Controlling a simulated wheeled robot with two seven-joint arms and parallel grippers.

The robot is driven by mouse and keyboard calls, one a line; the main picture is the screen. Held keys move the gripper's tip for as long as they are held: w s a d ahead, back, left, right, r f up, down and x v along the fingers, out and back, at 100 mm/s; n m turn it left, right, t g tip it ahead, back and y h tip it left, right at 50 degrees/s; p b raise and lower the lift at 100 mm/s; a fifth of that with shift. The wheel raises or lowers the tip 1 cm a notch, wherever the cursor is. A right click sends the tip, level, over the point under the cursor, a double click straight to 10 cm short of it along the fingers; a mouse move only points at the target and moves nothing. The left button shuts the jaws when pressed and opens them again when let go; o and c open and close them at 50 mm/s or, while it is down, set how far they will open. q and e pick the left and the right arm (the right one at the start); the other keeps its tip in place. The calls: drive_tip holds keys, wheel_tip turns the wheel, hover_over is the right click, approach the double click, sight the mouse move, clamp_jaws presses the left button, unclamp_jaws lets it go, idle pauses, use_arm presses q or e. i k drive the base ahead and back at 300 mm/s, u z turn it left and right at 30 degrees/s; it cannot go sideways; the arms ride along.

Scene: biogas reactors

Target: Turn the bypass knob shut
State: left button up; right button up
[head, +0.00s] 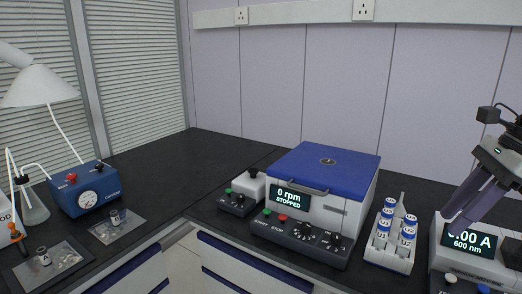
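No knob in view carries a label I can read as bypass. A blue box (88,190) at the left has a round gauge (89,199), a red knob (72,178) and a black knob on its top. Whether either is the bypass knob, I cannot tell. My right gripper (463,220) hangs at the right edge, pointing down in front of the display of a grey instrument (440,255), far from the blue box. Nothing shows in its fingers, and their gap is unclear. My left gripper is not in view.
A centrifuge with a blue lid (325,166) stands mid-bench, reading 0 rpm, stopped. A white rack (398,262) of blue-capped vials stands right of it. A flask (34,208), a white lamp (40,87) and small trays (117,227) are at the left. The back-left bench is clear.

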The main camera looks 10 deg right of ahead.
sight(99, 165)
drive_tip(key=z, duration=0.15)
drive_tip(key=i, duration=0.8)
drive_tip(key=u, duration=1.3)
drive_tip(key=i, duration=1.05)
drive_tip(key=u, duration=1)
